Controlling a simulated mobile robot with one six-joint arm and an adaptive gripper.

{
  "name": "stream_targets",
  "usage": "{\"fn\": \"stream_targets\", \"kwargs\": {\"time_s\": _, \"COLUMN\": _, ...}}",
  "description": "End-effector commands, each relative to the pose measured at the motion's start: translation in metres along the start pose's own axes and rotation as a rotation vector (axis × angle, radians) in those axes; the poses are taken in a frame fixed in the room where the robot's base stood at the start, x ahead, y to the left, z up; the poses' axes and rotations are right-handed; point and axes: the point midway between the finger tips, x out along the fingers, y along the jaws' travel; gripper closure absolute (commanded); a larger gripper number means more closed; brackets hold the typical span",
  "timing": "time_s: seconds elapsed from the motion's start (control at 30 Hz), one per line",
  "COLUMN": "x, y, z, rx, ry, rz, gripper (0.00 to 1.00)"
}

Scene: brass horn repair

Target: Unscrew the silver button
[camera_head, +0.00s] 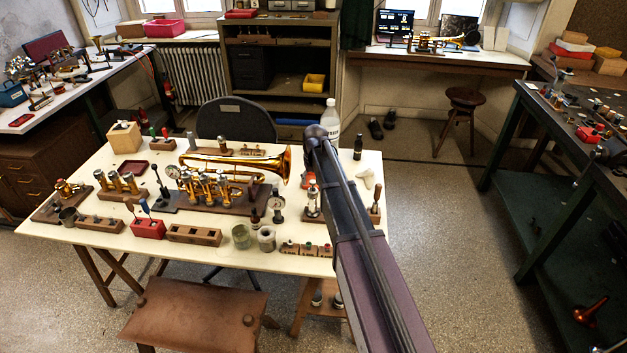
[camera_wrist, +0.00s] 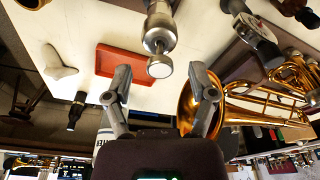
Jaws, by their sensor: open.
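The silver button (camera_wrist: 160,67) is a round, flat disc on the end of a silver valve-like cylinder (camera_wrist: 160,34) in the wrist view. In the head view a silver upright piece (camera_head: 312,198) stands on a small wooden base near the table's right side, partly beside my arm; it looks like the same piece. My gripper (camera_wrist: 159,73) is open, with one finger on each side of the button and a clear gap to both. Neither finger visibly touches it. The head view hides my gripper behind my arm.
A red tray (camera_wrist: 116,62) lies close behind the left finger. A brass trumpet (camera_head: 235,162) is beside the right finger in the wrist view. A dial gauge (camera_head: 276,203), a dark bottle (camera_head: 358,149) and a white piece (camera_head: 366,178) stand nearby. The cream table (camera_head: 130,244) is crowded.

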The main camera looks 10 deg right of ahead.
Motion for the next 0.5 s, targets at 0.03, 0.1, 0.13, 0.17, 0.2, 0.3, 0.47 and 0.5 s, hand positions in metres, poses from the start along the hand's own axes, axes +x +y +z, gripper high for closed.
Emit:
{"fn": "stream_targets", "kwargs": {"time_s": 0.03, "x": 0.0005, "y": 0.0, "z": 0.0, "rx": 0.0, "ry": 0.0, "rz": 0.0, "gripper": 0.27}}
{"fn": "stream_targets", "kwargs": {"time_s": 0.1, "x": 0.0003, "y": 0.0, "z": 0.0, "rx": 0.0, "ry": 0.0, "rz": 0.0, "gripper": 0.27}}
{"fn": "stream_targets", "kwargs": {"time_s": 0.13, "x": 0.0002, "y": 0.0, "z": 0.0, "rx": 0.0, "ry": 0.0, "rz": 0.0, "gripper": 0.27}}
{"fn": "stream_targets", "kwargs": {"time_s": 0.17, "x": 0.0002, "y": 0.0001, "z": 0.0, "rx": 0.0, "ry": 0.0, "rz": 0.0, "gripper": 0.27}}
{"fn": "stream_targets", "kwargs": {"time_s": 0.2, "x": 0.0001, "y": 0.0001, "z": -0.0001, "rx": 0.0, "ry": 0.0, "rz": 0.0, "gripper": 0.27}}
{"fn": "stream_targets", "kwargs": {"time_s": 0.3, "x": 0.0001, "y": 0.0001, "z": -0.0001, "rx": 0.0, "ry": 0.0, "rz": 0.0, "gripper": 0.33}}
{"fn": "stream_targets", "kwargs": {"time_s": 0.47, "x": 0.0001, "y": 0.0001, "z": 0.0, "rx": 0.0, "ry": 0.0, "rz": 0.0, "gripper": 0.81}}
{"fn": "stream_targets", "kwargs": {"time_s": 0.5, "x": 0.0001, "y": 0.0001, "z": 0.0, "rx": 0.0, "ry": 0.0, "rz": 0.0, "gripper": 0.93}}
